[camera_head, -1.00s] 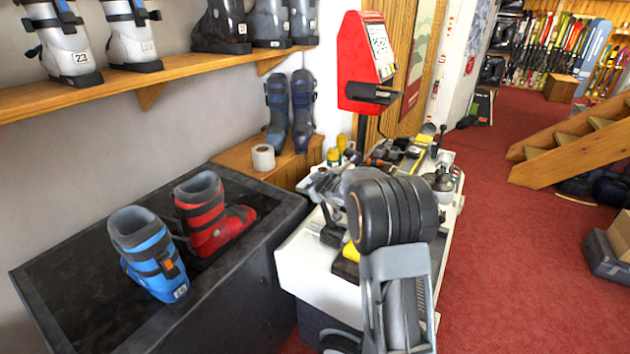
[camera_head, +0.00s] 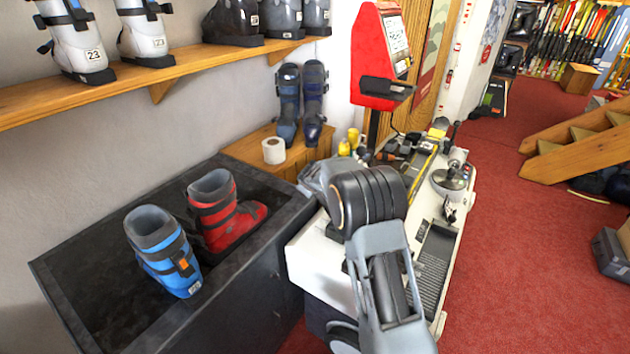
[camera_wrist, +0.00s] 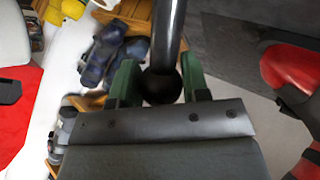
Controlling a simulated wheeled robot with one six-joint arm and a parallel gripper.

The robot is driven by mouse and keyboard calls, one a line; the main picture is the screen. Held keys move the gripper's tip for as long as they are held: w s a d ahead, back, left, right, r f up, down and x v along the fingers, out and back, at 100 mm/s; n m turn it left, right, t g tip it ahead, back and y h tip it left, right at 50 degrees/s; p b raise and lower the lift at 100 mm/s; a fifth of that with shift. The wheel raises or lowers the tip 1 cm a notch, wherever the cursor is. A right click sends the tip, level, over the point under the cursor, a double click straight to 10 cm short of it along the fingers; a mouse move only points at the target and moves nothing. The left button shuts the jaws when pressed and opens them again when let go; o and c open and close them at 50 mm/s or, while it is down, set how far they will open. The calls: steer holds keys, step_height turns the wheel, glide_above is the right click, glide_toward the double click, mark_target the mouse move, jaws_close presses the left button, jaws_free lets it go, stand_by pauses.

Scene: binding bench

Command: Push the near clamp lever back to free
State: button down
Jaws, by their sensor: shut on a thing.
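In the wrist view the green fingers of my gripper (camera_wrist: 155,84) are shut on the black ball knob of the near clamp lever (camera_wrist: 172,38). Its dark rod runs up out of the picture from the knob. In the head view my arm hides the near lever and most of my gripper. The white binding bench (camera_head: 318,262) lies under and to the right of my arm. A far clamp (camera_head: 452,176) with an upright dark-knobbed lever stands toward the bench's right side.
A black bin (camera_head: 75,305) left of the bench holds a blue boot (camera_head: 162,252) and a red boot (camera_head: 225,218). A red terminal (camera_head: 383,58) stands behind the bench.

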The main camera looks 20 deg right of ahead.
steer(key=f, duration=0.2)
steer(key=shift+s+d+f+g+b, duration=0.2)
steer(key=shift+f+g+b, duration=0.1)
steer(key=shift+f+b, duration=0.1)
steer(key=shift+w+a, duration=0.1)
steer(key=shift+w, duration=0.05)
steer(key=shift+a+f, duration=0.1)
steer(key=shift+a, duration=0.05)
stand_by(0.6)
steer(key=c, duration=1)
jaws_free()
steer(key=shift+c, duration=0.2)
steer(key=o, duration=0.4)
steer(key=shift+r, duration=0.25)
steer(key=shift+w+r, duration=0.1)
steer(key=shift+a+r, duration=0.1)
steer(key=shift+r, duration=0.2)
steer(key=b+v, duration=0.1)
steer(key=v, duration=0.5)
steer(key=b+v, duration=0.1)
steer(key=v, duration=0.6)
steer(key=shift+s+a+f, duration=0.1)
steer(key=shift+s, duration=0.25)
